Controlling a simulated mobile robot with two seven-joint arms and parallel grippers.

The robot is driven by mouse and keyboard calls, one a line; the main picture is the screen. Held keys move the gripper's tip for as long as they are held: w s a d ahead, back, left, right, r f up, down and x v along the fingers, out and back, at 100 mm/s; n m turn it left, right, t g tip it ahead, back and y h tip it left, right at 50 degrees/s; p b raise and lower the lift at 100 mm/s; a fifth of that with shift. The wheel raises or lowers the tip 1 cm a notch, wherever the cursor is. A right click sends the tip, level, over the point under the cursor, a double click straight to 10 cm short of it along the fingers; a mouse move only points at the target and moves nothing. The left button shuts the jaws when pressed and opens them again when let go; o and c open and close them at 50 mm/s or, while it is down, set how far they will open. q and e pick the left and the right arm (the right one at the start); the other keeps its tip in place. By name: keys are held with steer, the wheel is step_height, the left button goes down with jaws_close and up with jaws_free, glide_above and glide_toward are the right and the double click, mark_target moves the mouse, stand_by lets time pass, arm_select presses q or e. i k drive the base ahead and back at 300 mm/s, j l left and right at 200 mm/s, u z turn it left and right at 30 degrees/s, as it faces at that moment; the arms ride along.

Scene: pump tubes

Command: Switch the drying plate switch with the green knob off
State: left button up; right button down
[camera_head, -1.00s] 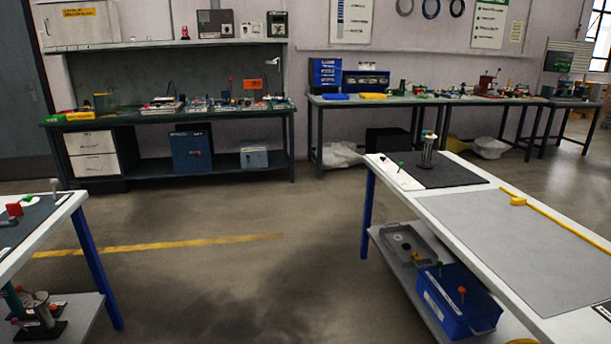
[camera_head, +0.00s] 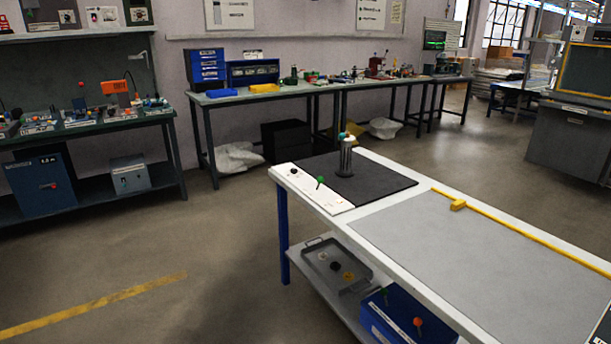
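A white strip panel (camera_head: 325,199) lies at the left end of the white table, beside a dark mat. A green knob (camera_head: 320,181) on a short stem stands up from the panel, leaning slightly. A black knob (camera_head: 293,171) sits near the panel's far left end. The panel's markings are too small to read, and I cannot tell the switch's state from here. Neither of my grippers is in view.
A metal cylinder (camera_head: 345,158) stands on the dark mat (camera_head: 382,182). A grey mat (camera_head: 470,260) and a yellow bar (camera_head: 520,228) lie on the table. A tray (camera_head: 322,262) and blue box (camera_head: 385,328) sit on the lower shelf. Open floor (camera_head: 215,240) lies to the table's left.

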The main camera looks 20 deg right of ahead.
mark_target(320, 179)
steer(key=i+j+z, duration=0.2)
steer(key=i, duration=0.45)
steer(key=i+z, duration=0.2)
steer(key=i, duration=0.45)
steer(key=i+j+z, duration=0.25)
steer(key=i+z, duration=0.15)
steer(key=i+j+z, duration=0.75)
steer(key=j, duration=0.15)
